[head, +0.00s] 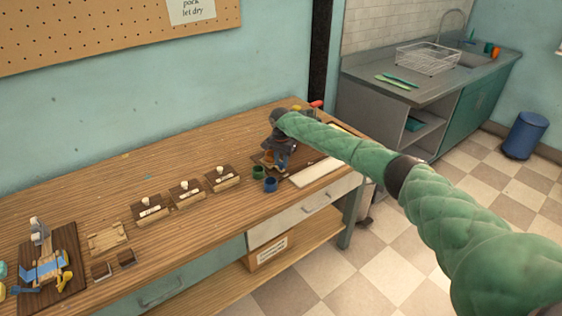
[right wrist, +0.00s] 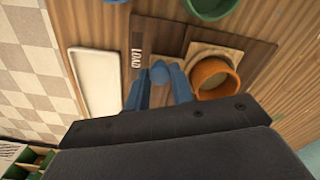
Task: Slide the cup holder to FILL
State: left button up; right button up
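In the right wrist view, a dark wooden board (right wrist: 172,38) carries a pale wood holder (right wrist: 196,53) with an orange cup (right wrist: 214,80) on it. A label reading LOAD (right wrist: 137,58) is on the board beside it. A FILL label cannot be made out. The right gripper (head: 282,160) hides much of the board in the head view. My left gripper is not in view.
A white tray (right wrist: 97,82) lies left of the board. The table (head: 90,205) behind these is mostly clear.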

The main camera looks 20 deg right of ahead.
jog(key=shift+w+d, duration=0.1)
jog(key=shift+d, duration=0.15)
grip_shut()
jog(key=d, duration=0.1)
jog(key=w+d, duration=0.1)
jog(key=d, duration=0.1)
jog(key=shift+w+d, duration=0.15)
jog(key=shift+d, duration=0.15)
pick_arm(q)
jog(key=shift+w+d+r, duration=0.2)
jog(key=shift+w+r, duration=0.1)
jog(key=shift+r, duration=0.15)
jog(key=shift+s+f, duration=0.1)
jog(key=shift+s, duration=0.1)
pick_arm(e)
jog(key=o, duration=0.9)
grip_release()
jog(key=shift+r+b, duration=0.4)
jog(key=shift+r, duration=0.1)
pick_arm(q)
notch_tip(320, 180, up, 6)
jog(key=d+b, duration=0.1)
jog(key=b, duration=0.1)
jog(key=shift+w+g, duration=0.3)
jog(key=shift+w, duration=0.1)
pick_arm(e)
jog(key=shift+r, duration=3.4)
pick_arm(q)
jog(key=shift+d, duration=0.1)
